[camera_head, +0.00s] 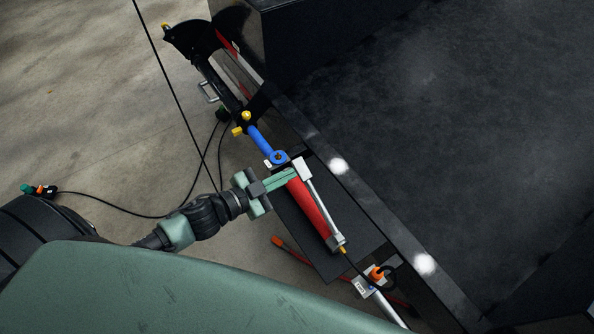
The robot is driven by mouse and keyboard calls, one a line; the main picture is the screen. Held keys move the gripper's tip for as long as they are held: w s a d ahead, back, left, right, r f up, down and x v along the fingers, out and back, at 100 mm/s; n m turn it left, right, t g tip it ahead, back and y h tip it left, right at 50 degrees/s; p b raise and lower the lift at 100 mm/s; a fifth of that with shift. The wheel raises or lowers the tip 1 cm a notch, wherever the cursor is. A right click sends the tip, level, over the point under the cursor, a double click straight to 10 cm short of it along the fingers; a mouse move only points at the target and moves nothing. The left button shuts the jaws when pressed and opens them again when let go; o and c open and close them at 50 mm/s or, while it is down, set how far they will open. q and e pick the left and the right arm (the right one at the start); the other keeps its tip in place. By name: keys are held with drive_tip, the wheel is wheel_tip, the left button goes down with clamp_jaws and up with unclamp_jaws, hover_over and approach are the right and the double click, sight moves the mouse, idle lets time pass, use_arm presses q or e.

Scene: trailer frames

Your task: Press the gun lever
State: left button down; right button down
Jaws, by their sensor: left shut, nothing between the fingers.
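The gun has a red body (311,209) with a silver lever (324,206) along its right side. It lies slanted on a dark plate beside the dark trailer edge. A blue rod part (262,142) with a round joint meets its upper end. My left gripper (292,174) is shut, with nothing visible between its fingers. Its fingertips are at the upper end of the gun, close to the silver lever head (301,168). I cannot tell whether they touch it. My right gripper is not in view.
A dark plate (290,224) lies under the gun. The trailer's dark bed (450,130) fills the right side. Black cables (130,211) run over the concrete floor at left. An orange-capped connector (376,274) sits below the gun. Yellow knobs (246,116) stick out above the blue part.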

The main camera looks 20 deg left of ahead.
use_arm(q)
drive_tip(key=w+d+f, duration=0.1)
drive_tip(key=w+f, duration=0.3)
drive_tip(key=w, duration=0.1)
drive_tip(key=shift+f+b, duration=0.35)
drive_tip(key=shift+f, duration=0.05)
drive_tip(key=shift+w, duration=0.1)
